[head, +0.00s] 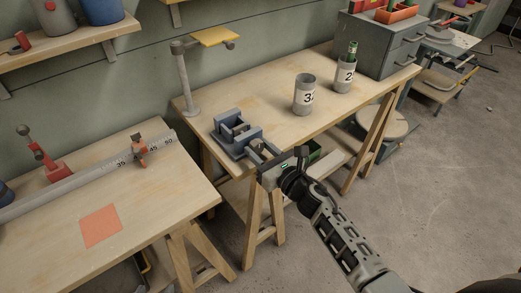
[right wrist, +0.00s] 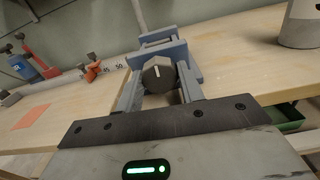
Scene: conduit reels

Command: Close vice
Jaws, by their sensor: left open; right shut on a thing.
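The blue-grey vice (head: 236,129) is fixed at the front left edge of the far workbench. It also shows in the right wrist view (right wrist: 166,47). An opening shows between its jaws, but I cannot tell how wide it is. Its dark round knob (right wrist: 158,75) has a white mark pointing roughly upward. My right gripper (head: 260,152) is at the vice's front, with its two fingers on either side of the knob, shut on it. In the head view the arm and fingers hide the knob. My left gripper is in neither view.
Two grey cups numbered 32 (head: 304,97) and 2 (head: 344,76) stand on the workbench (head: 270,95). A lamp-like stand (head: 187,80) rises behind the vice. A second table (head: 130,210) with a ruler rail (head: 85,178) is at left. A green bin (right wrist: 280,117) sits below.

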